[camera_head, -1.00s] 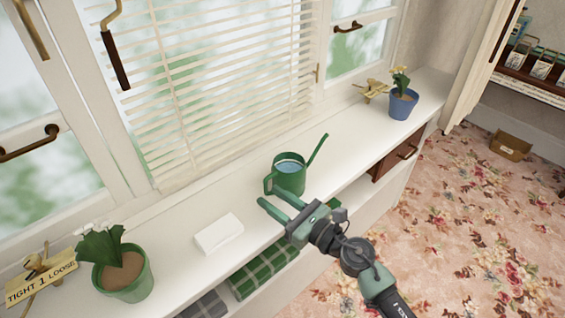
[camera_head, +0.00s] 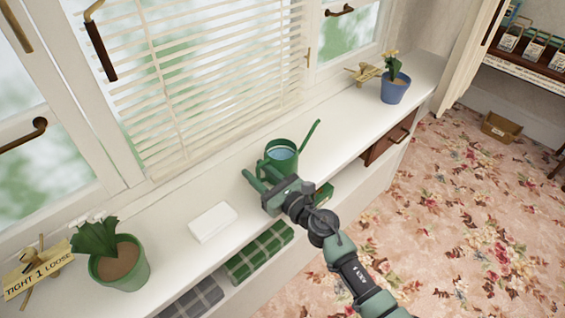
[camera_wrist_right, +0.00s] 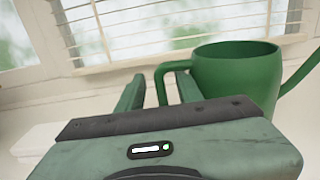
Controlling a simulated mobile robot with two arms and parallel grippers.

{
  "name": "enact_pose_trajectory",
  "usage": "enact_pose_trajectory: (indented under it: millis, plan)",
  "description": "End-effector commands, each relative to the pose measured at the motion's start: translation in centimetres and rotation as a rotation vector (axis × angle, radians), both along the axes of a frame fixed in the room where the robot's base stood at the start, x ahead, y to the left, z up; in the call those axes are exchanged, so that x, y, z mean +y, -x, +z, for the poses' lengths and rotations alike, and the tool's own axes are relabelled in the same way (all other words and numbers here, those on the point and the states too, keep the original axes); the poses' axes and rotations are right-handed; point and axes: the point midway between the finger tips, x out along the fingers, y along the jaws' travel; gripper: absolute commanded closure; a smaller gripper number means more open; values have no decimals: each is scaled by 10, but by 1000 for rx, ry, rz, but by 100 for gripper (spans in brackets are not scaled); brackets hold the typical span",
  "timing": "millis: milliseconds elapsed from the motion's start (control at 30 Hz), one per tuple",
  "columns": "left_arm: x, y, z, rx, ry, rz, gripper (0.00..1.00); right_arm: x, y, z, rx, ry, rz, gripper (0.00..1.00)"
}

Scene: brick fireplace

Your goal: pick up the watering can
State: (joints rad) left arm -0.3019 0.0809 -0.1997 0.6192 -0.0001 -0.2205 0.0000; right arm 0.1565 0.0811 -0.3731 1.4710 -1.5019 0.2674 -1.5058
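The green watering can (camera_head: 291,164) stands upright on the white window ledge, with water inside and its spout pointing up to the right. My right gripper (camera_head: 253,170) is at the can's near left side, its two fingers apart. In the right wrist view the can (camera_wrist_right: 237,78) fills the upper right. I cannot tell whether a finger touches the handle. The lower handle is hidden by the gripper body. My left gripper is not in view.
A white block (camera_head: 213,222) lies left of the gripper on the ledge (camera_head: 175,245). A potted plant (camera_head: 118,265) and a small sign (camera_head: 38,277) are at the left end. A blue pot (camera_head: 394,89) stands farther right. Window blinds (camera_head: 205,75) rise behind. Folded cloths (camera_head: 258,252) sit below.

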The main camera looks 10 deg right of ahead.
Motion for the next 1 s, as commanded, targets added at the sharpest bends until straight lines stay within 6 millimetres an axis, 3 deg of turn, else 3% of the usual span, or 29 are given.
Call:
enact_pose_trajectory:
  millis: [67, 167, 200, 1000]
  plan:
    - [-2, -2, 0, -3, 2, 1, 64, 0, 0, 0, 0, 0, 0, 67]
    - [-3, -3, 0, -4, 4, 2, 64, 0, 0, 0, 0, 0, 0, 95]
    - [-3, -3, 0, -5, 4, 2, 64, 0, 0, 0, 0, 0, 0, 100]
    - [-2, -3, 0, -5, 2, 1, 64, -1, 0, -1, 1, 1, 0, 100]
